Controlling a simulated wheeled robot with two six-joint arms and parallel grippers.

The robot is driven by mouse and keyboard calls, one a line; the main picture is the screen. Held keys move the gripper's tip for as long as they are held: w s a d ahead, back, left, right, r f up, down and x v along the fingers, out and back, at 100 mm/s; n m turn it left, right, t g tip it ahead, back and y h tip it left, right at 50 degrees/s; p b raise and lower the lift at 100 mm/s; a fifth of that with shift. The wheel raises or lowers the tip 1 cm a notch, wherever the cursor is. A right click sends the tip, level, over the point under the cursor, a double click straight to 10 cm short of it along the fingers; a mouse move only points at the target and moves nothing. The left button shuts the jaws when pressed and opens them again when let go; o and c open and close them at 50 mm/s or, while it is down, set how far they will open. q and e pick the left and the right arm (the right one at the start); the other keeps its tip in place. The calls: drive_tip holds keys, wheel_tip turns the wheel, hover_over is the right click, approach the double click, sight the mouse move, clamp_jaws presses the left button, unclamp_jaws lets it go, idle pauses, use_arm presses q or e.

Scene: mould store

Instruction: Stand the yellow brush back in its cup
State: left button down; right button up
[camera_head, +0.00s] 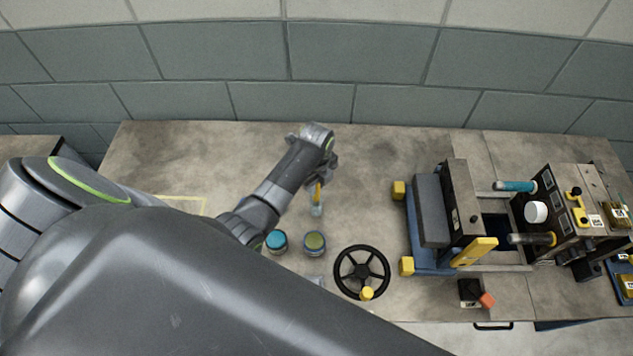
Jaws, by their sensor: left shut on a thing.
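My left gripper (322,172) is over the middle of the bench, shut on the yellow brush (318,192). The brush hangs below the fingers, roughly upright, with a pale blue-grey lower end. I cannot tell whether that end touches the bench. Two small round cup-like containers stand nearer to me: one with an olive-yellow top (314,241) and one with a blue top (277,240). The brush is beyond the olive-yellow one and apart from it. Part of the brush is hidden by the gripper. My right gripper is out of view.
A black handwheel (362,271) with a yellow knob lies to the right of the containers. A blue-framed mould unit (432,210) fills the right side of the bench (210,150). A small black block with an orange part (474,292) sits near the front edge. The back of the bench is clear.

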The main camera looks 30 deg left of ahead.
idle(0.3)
use_arm(q)
drive_tip(key=c, duration=1.1)
unclamp_jaws()
drive_tip(key=shift+f, duration=0.1)
drive_tip(key=shift+c, duration=0.2)
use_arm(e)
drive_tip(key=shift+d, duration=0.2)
